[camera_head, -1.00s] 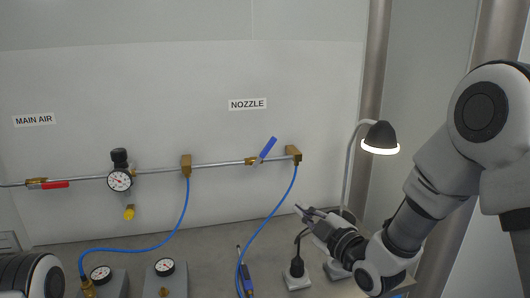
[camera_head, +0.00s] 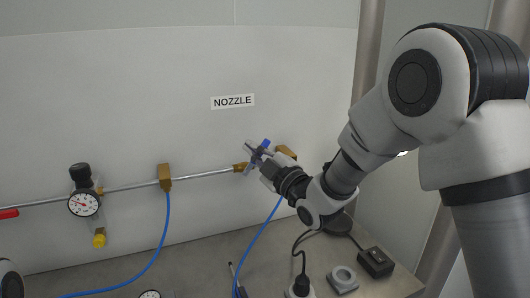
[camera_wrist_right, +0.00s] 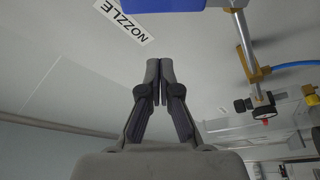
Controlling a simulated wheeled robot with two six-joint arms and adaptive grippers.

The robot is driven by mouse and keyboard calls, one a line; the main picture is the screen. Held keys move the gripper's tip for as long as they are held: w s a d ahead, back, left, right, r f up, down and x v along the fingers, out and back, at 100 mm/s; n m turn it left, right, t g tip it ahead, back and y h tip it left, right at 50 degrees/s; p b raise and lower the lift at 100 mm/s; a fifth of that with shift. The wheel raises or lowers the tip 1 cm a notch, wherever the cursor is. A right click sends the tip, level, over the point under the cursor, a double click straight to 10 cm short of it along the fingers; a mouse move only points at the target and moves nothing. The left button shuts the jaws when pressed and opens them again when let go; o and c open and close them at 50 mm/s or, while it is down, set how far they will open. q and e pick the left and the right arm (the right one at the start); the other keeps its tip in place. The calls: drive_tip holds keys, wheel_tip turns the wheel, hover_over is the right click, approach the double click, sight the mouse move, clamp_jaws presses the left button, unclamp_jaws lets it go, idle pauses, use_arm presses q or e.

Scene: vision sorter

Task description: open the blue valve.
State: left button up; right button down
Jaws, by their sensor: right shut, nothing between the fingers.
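The blue valve's handle (camera_head: 265,144) shows in the head view on the wall pipe below the NOZZLE label, partly hidden by my right gripper (camera_head: 249,149). Its brass body (camera_head: 240,167) sits on the pipe just left of the gripper. In the right wrist view, the blue handle (camera_wrist_right: 175,4) is cut off at the top edge, beyond the fingertips of my right gripper (camera_wrist_right: 160,66). The fingers are shut and empty, with a visible gap to the handle in that view. Whether they touch it cannot be told from the head view. My left gripper is not in view.
The pipe (camera_head: 130,186) runs along the wall with a brass block (camera_head: 165,177) and a pressure gauge (camera_head: 83,204). A blue hose (camera_head: 264,232) hangs below the right arm. A black plug (camera_head: 302,285) and a black box (camera_head: 376,262) are on the bench.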

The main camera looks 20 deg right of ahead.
drive_tip(key=w+d+f+p, duration=0.1)
drive_tip(key=w+d, duration=0.1)
drive_tip(key=w, duration=0.1)
drive_tip(key=shift+d+f+p, duration=0.15)
drive_tip(key=shift+f+p, duration=0.25)
drive_tip(key=shift+d, duration=0.1)
